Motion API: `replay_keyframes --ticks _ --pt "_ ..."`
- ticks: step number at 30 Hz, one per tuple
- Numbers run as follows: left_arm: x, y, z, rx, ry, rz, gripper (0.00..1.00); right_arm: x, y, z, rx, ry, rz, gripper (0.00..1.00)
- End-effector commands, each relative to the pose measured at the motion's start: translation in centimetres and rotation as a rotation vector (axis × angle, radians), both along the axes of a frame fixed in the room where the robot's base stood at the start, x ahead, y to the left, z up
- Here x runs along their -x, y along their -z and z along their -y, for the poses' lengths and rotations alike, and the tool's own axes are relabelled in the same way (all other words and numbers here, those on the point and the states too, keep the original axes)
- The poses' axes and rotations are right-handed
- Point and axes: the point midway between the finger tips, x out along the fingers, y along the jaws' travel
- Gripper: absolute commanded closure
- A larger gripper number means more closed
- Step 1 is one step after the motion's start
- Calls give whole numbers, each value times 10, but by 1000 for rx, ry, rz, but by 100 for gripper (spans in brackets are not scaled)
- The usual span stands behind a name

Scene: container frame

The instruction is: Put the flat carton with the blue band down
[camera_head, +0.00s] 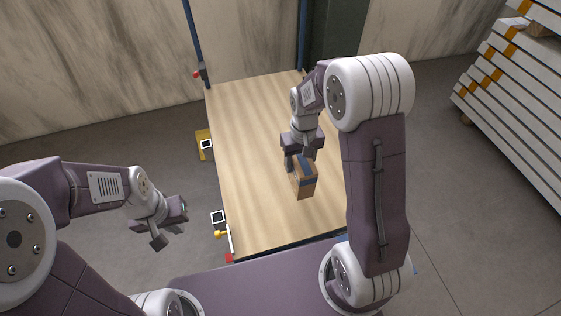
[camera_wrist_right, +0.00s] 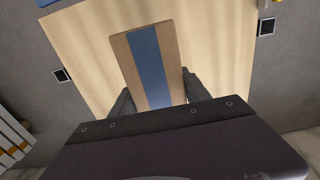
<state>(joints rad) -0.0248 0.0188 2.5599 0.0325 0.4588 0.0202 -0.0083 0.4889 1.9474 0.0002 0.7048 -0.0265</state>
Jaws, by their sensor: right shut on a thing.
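The flat brown carton with the blue band (camera_head: 304,181) is over the right half of the wooden board in the head view. It also shows between the fingers in the right wrist view (camera_wrist_right: 152,62), with the blue band running along its length. My right gripper (camera_head: 302,160) is shut on the carton, one finger on each side. Whether the carton's underside touches the board cannot be told. My left gripper (camera_head: 170,228) is over the grey floor to the left of the board, away from the carton; its finger gap is not clear.
The pale wooden board (camera_head: 250,150) is otherwise bare, with free room left of and behind the carton. Blue posts (camera_head: 193,40) rise at its back corners. Black-and-white markers (camera_head: 217,217) sit along its left edge. Stacked white panels (camera_head: 515,105) stand at the right.

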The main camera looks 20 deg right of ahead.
Motion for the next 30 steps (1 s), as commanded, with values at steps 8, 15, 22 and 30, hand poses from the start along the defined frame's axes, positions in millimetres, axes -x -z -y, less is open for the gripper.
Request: replay_keyframes --ticks 8,15,22,30 --pt "0 14 0 0 0 0 100 -48 41 -44 0 -2 1 100" --pt "0 15 0 0 0 0 100 -55 46 -51 0 1 0 100" --pt "0 28 0 0 0 0 100 -53 83 -51 0 1 -3 100" --pt "0 27 0 0 0 0 100 -54 85 -50 0 1 1 100"
